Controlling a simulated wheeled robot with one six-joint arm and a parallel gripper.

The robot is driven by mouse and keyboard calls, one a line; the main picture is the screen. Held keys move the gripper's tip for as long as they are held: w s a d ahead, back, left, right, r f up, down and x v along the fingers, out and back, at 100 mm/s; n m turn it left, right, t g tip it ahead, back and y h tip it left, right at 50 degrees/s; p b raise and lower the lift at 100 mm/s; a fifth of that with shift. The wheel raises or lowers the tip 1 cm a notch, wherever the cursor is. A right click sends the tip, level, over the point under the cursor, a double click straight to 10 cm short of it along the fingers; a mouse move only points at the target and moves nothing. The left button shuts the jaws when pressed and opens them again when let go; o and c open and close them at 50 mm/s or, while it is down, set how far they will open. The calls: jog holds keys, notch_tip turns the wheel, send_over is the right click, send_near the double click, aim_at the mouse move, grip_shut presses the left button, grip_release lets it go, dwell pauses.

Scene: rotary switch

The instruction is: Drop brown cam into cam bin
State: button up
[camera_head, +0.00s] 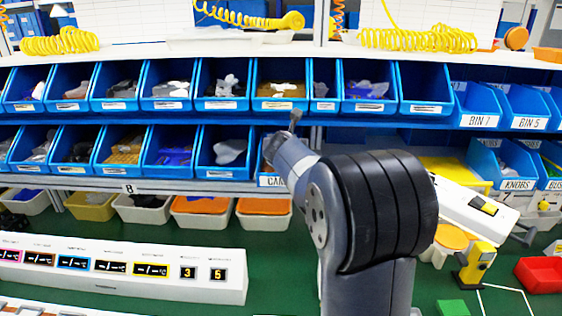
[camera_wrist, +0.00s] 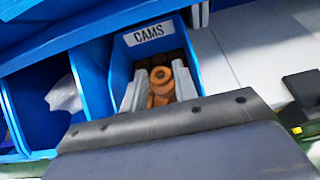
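The cam bin (camera_wrist: 121,62) is a blue bin with a white label reading CAMS, seen in the wrist view. Several brown ring-shaped cams (camera_wrist: 160,75) lie inside it. My gripper (camera_wrist: 159,68) reaches into the bin, with its two grey fingers spread apart on either side of the cams. No cam is visibly pinched between the fingers. In the head view the cam bin (camera_head: 270,181) shows only a bit of its label, on the lower shelf row. My arm hides most of it, and my fingertips are not clear there.
A blue bin with a pale part (camera_wrist: 64,95) stands left of the cam bin. A KNOBS bin (camera_head: 517,184) is to the right, and BIN 7 (camera_head: 484,120) is above it. A white display panel (camera_head: 120,268) stands on the green table. A red tray (camera_head: 541,274) lies right.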

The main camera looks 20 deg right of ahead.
jog(key=o, duration=0.5)
jog(key=shift+c, duration=0.2)
jog(key=v, duration=1)
jog(key=shift+s+r, duration=0.2)
jog(key=shift+s, duration=0.15)
jog(key=shift+w, duration=0.1)
jog(key=x, duration=0.3)
jog(key=r+p+x, duration=0.1)
jog(key=x, duration=0.2)
jog(key=p+x, duration=0.1)
jog(key=x, duration=0.2)
jog(key=shift+w+d+r, duration=0.2)
jog(key=shift+w+r, duration=0.05)
jog(key=shift+w, duration=0.4)
jog(key=shift+r+p, duration=0.5)
jog(key=shift+p, duration=0.35)
